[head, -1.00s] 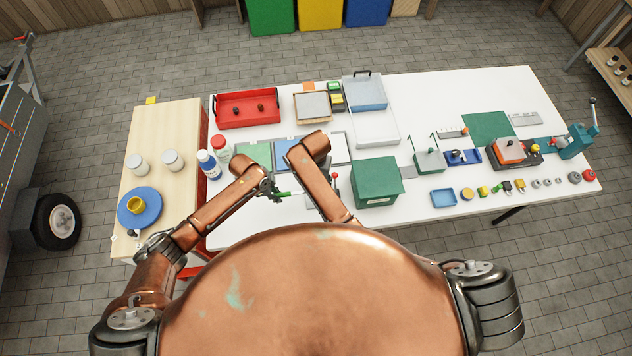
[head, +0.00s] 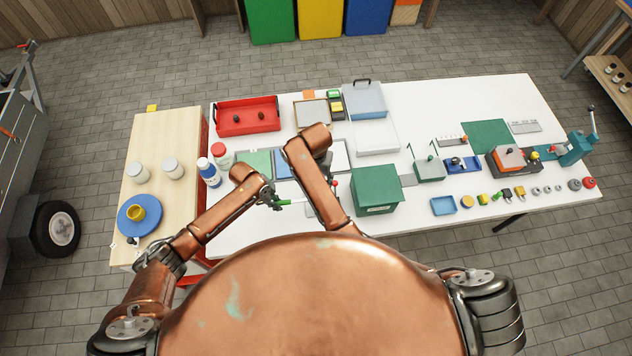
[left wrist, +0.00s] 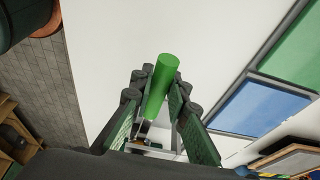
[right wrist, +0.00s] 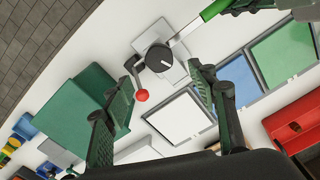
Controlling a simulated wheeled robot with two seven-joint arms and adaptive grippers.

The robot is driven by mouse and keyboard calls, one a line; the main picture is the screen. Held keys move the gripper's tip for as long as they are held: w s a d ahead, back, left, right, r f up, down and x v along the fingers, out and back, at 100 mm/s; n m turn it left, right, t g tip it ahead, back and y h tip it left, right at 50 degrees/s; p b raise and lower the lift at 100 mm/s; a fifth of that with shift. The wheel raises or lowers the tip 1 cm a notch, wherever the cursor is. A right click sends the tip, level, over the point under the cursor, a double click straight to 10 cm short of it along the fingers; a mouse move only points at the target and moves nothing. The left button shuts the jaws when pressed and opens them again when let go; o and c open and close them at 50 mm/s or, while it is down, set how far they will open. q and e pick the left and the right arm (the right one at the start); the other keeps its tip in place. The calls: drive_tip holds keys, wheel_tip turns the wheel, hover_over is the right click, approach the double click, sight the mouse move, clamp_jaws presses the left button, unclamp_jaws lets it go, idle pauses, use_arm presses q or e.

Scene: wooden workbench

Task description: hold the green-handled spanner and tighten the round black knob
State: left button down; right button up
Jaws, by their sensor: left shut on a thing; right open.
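My left gripper (head: 271,199) is shut on the green handle of the spanner (head: 284,202). The handle fills the space between its fingers in the left wrist view (left wrist: 162,88). In the right wrist view the spanner (right wrist: 214,9) comes in from the top right, its metal part reaching towards a grey plate (right wrist: 176,75). The round black knob (right wrist: 158,58) is on that plate, with a lever ending in a red ball (right wrist: 141,95). My right gripper (right wrist: 160,88) is open and empty, with the knob beyond the gap between its fingers. In the head view my right arm hides the knob.
A green box (head: 376,191) stands right of the knob's plate. Blue and green panels (right wrist: 237,78) lie on its other side. Bottles (head: 208,172) and a red tray (head: 248,116) are farther left and back. Several small parts and fixtures occupy the right of the white bench (head: 432,105).

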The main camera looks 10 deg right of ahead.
drive_tip(key=shift+w+r+n, duration=0.25)
drive_tip(key=shift+w+n, duration=0.1)
drive_tip(key=shift+n, duration=0.25)
wheel_tip(320, 180, up, 5)
drive_tip(key=w+a+n+t, duration=0.1)
drive_tip(key=n, duration=1.2)
drive_tip(key=w+a+n, duration=0.2)
drive_tip(key=n, duration=1)
drive_tip(key=s+d+f+n, duration=0.1)
drive_tip(key=f+n, duration=0.2)
drive_tip(key=f, duration=0.1)
drive_tip(key=s+d+f+n, duration=0.1)
drive_tip(key=f+n, duration=0.2)
drive_tip(key=f, duration=0.2)
drive_tip(key=s+d+f+n+g, duration=0.1)
drive_tip(key=f+n, duration=0.3)
drive_tip(key=shift+s+f, duration=0.25)
drive_tip(key=shift+s, duration=0.15)
drive_tip(key=shift+c, duration=0.5)
